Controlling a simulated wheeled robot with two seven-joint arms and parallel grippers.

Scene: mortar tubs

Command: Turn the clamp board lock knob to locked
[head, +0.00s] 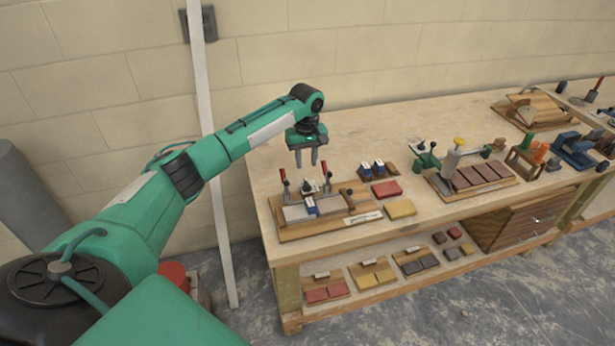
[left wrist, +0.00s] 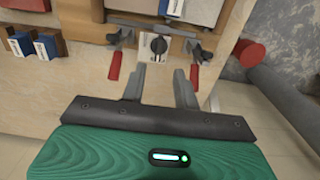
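The clamp board (head: 290,232) is a wooden board near the left end of the workbench. Its lock knob (left wrist: 158,45) is a small dark knob on a white plate, seen in the left wrist view between two red-handled clamps (left wrist: 114,65). I cannot read the knob's setting for sure. My left gripper (head: 306,162) is above the clamp board, pointing down, with its fingers apart and nothing between them. In the left wrist view its fingertips (left wrist: 160,72) lie just short of the knob, apart from it. My right gripper is not in view.
A second fixture with brown blocks (head: 480,176) stands further right. A white post (head: 212,150) rises beyond the bench's left end.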

